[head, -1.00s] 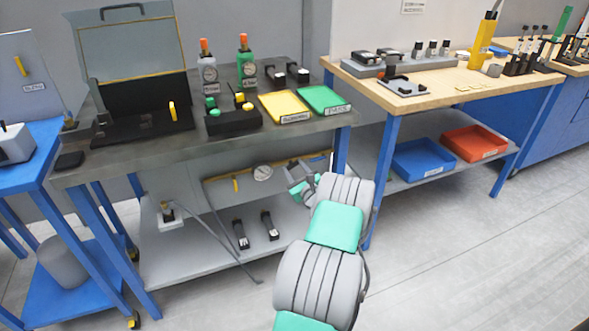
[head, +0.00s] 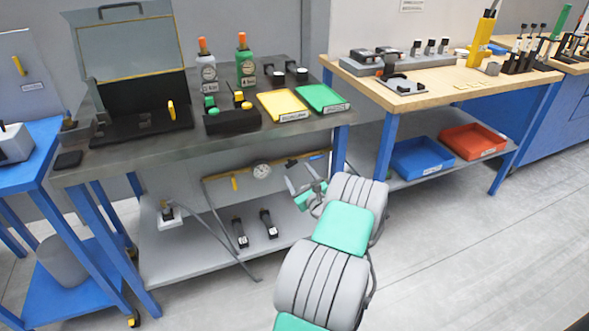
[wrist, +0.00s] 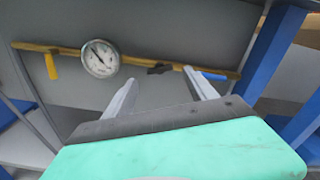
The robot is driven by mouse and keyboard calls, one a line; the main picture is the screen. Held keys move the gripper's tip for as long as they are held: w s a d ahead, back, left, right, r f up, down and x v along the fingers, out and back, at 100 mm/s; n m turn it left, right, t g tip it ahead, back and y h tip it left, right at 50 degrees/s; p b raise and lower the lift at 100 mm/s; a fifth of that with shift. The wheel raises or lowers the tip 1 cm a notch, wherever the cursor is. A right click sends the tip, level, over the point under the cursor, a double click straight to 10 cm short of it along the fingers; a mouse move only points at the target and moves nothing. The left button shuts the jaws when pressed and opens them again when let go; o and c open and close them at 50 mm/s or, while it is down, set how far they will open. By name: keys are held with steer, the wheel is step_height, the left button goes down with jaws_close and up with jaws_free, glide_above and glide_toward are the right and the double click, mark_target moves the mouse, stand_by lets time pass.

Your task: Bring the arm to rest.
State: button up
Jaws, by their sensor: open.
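My gripper (head: 303,188) is in front of the dark metal bench, below its top and near the lower shelf. It is open, and nothing shows between its fingers. In the wrist view, the two fingers of my gripper (wrist: 162,92) stand apart and point toward a brass pipe (wrist: 150,62). A round gauge (wrist: 100,58) sits on the pipe, left of the fingers. A yellow handle (wrist: 51,66) hangs at the left, and a blue handle (wrist: 215,77) is just beyond the right finger. The fingers look clear of the pipe, but the exact gap cannot be told.
The bench (head: 245,134) carries a black case (head: 140,105), a yellow tray (head: 284,105) and a green tray (head: 321,98). Its lower shelf (head: 200,259) holds two dark devices. A wooden table (head: 450,85) stands right, with blue (head: 420,158) and red (head: 472,142) bins below. The floor at right is clear.

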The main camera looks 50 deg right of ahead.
steer(key=v, duration=0.2)
steer(key=shift+s+a, duration=0.25)
steer(key=shift+s, duration=0.1)
steer(key=shift+w+r, duration=0.1)
